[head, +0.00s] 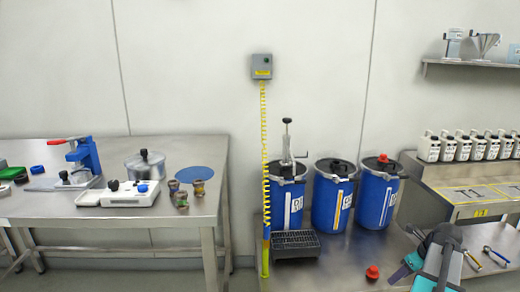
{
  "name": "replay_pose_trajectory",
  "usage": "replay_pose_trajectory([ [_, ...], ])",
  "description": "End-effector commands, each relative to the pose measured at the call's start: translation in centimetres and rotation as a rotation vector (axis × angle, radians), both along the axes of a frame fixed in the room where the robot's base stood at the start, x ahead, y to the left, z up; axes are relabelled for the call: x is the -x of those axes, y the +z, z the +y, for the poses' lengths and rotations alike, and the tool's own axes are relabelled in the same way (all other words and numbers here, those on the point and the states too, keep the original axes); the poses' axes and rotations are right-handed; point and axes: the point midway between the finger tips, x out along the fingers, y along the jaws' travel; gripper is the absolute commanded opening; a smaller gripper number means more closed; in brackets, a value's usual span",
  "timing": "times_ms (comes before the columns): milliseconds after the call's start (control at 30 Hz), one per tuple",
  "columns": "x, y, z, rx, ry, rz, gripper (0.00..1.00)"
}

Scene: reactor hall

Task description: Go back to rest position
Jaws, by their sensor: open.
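My arm shows at the lower right, over the right part of the low grey surface. Its end, my gripper (408,267), is dark with teal parts and points left. It is open, and I see nothing held in it. A red cap (372,272) lies on the surface to the left of my gripper, apart from it. The fingertips are small and partly hidden by the arm, so their exact gap is unclear.
Three blue drums (333,200) stand behind, the left one with a pump (287,145). A black grate (296,244) sits before them. Hand tools (496,256) lie right of my arm. White bottles (463,148) line a bench. A left table (110,212) holds a pot (145,165).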

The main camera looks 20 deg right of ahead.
Motion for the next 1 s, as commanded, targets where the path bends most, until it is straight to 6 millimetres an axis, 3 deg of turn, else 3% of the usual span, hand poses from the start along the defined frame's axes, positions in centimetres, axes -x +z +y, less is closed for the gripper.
replay_pose_trajectory([
  [167, -3.4, -1.0, 3.8, -0.036, 0.075, 0.021, 0.44],
  [500, -9.0, -4.8, 14.2, -0.120, 0.249, 0.094, 0.44],
  [733, -10.9, -7.6, 21.8, -0.164, 0.370, 0.159, 0.44],
  [1000, -10.9, -10.7, 30.6, -0.186, 0.560, 0.238, 0.44],
])
